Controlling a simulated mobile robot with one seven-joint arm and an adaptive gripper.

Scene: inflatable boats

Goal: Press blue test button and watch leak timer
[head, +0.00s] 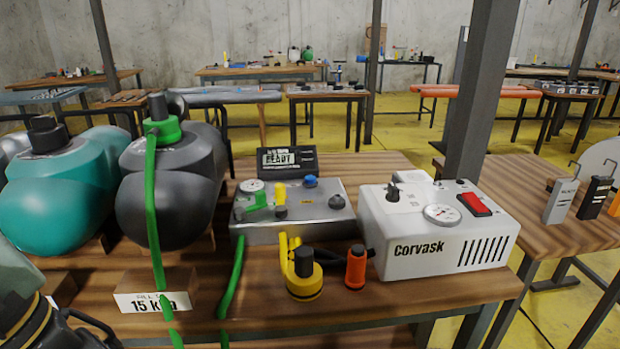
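The blue test button (310,181) is a small round blue cap on top of a grey metal test box (290,233), towards its back right. Behind the box stands a dark display (288,162) whose lit panel reads "READY"; no running count is legible on it. The box top also carries a round dial gauge (251,186), a green piece, a yellow-and-black knob (280,203) and a dark round knob (336,201). I cannot make out my gripper in this view, and nothing touches the blue button.
A white "Corvask" unit (430,260) with a red switch stands right of the box. A green hose (155,205) hangs from the dark grey tube (172,190); a "15 kPa" sign (153,302) stands below. A steel post rises behind.

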